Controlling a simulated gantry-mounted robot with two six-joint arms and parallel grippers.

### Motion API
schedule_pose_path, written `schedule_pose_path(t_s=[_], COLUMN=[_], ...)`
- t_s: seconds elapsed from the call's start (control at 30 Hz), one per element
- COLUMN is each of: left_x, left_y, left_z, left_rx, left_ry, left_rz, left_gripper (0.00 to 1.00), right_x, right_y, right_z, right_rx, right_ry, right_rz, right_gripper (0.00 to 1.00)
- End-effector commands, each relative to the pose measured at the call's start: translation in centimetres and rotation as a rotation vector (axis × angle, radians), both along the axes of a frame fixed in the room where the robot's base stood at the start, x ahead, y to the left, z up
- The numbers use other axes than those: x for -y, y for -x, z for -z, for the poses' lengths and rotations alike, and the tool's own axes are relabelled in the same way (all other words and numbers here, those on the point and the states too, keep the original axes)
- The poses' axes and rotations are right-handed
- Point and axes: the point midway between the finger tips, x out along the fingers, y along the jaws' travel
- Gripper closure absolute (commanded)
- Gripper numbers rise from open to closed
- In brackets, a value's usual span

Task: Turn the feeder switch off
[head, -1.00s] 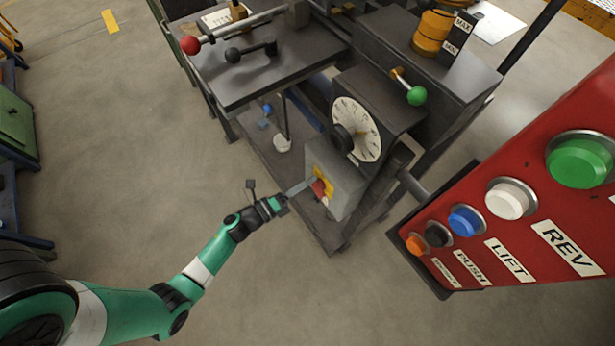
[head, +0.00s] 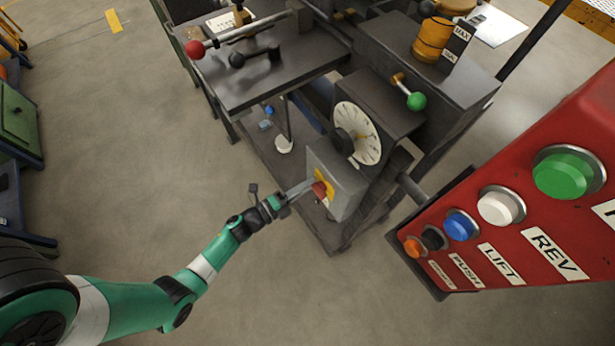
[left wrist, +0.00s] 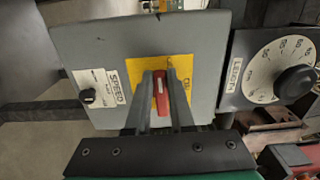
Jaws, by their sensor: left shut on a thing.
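The feeder switch is a red handle (head: 319,190) on a yellow plate (head: 328,184), on the grey box (head: 345,178) at the machine's front. In the left wrist view the red handle (left wrist: 161,92) stands upright in the picture, between the finger tips, with the yellow plate (left wrist: 143,68) behind it. My left gripper (head: 312,184) reaches the box from the left and is shut on the red handle; it also shows in the left wrist view (left wrist: 161,85). The plate's lettering is partly hidden by the fingers. My right gripper is not in view.
A dial (head: 366,132) marked LENGTH is above the box. A red button panel (head: 500,225) stands at the right. Open floor (head: 120,150) lies to the left.

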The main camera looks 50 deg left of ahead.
Motion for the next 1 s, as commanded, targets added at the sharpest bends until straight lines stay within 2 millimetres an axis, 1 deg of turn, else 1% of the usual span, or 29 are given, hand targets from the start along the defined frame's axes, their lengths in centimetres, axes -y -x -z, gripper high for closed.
schedule_pose_path(t_s=[0.17,0.2,0.33,0.37,0.77,0.87,0.97,1.0], left_x=[0.0,0.0,0.0,0.0,0.0,-0.1,-0.2,-0.2], left_y=[0.0,0.0,0.0,0.0,0.1,0.8,2.5,3.4], left_z=[0.0,0.0,0.0,0.0,0.0,-0.1,-0.2,-0.3], left_rx=[0.000,0.000,0.000,0.000,-0.001,-0.002,-0.004,-0.004], left_ry=[0.002,0.002,0.001,0.001,0.000,0.000,0.001,0.003], left_rz=[0.000,0.000,0.000,0.000,0.000,-0.002,-0.004,-0.005], left_gripper=[1.00,0.73,0.50,0.49,0.49,0.49,0.49,0.49], right_x=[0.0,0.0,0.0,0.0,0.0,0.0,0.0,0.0], right_y=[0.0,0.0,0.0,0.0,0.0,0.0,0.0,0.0], right_z=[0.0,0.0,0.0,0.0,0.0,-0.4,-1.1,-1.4], right_rx=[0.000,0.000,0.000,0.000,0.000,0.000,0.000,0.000], right_ry=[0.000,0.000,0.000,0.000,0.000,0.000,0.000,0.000], right_rz=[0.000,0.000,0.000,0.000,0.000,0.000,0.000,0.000], right_gripper=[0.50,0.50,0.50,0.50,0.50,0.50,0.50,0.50])
